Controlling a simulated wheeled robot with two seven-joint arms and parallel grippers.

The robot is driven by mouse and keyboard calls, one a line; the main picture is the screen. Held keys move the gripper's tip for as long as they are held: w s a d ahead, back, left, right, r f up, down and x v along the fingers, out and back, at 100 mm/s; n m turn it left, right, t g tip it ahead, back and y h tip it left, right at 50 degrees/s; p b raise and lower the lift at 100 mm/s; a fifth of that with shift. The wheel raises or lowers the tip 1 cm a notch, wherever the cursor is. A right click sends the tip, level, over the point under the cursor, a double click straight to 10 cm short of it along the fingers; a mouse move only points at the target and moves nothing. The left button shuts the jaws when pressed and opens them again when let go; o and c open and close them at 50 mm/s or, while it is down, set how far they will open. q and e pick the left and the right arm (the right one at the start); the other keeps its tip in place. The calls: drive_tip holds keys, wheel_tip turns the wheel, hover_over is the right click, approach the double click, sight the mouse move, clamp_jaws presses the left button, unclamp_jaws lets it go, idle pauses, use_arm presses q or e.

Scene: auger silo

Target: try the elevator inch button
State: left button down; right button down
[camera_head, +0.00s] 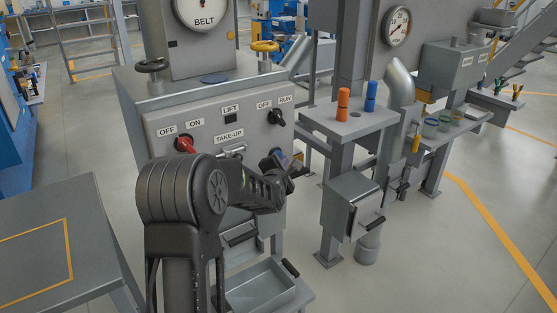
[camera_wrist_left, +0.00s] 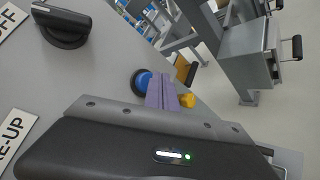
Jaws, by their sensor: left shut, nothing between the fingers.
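The grey control panel (camera_head: 225,115) carries knobs and labels, and my left arm reaches across its lower right part. My left gripper (camera_head: 291,163) is at the panel's right edge, shut and empty. In the wrist view its purple-grey fingers (camera_wrist_left: 161,90) are together beside a round blue button (camera_wrist_left: 142,83) with a dark collar, overlapping its right side in the picture. I cannot tell whether they touch it. A small yellow round part (camera_wrist_left: 187,100) shows right of the fingers. No label for the blue button is readable. My right gripper is not in view.
A red OFF/ON knob (camera_head: 185,144) and a black OFF/RUN knob (camera_head: 276,117) stick out from the panel. A grey tray (camera_head: 262,287) stands below. A stand with orange (camera_head: 343,104) and blue (camera_head: 371,96) handles is to the right. A grey table (camera_head: 50,235) is at left.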

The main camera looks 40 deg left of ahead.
use_arm(q)
drive_tip(key=shift+a, duration=0.1)
idle(0.3)
drive_tip(key=shift+w+a+b, duration=0.2)
drive_tip(key=shift+a+b, duration=0.35)
drive_tip(key=shift+b, duration=0.25)
idle(0.5)
drive_tip(key=shift+d, duration=0.1)
idle(0.4)
drive_tip(key=shift+s+d, duration=0.3)
drive_tip(key=shift+d, duration=0.55)
drive_tip(key=d, duration=0.2)
drive_tip(key=s+d, duration=0.1)
drive_tip(key=d, duration=0.1)
drive_tip(key=shift+s+d, duration=0.2)
drive_tip(key=shift+d, duration=0.2)
idle(0.4)
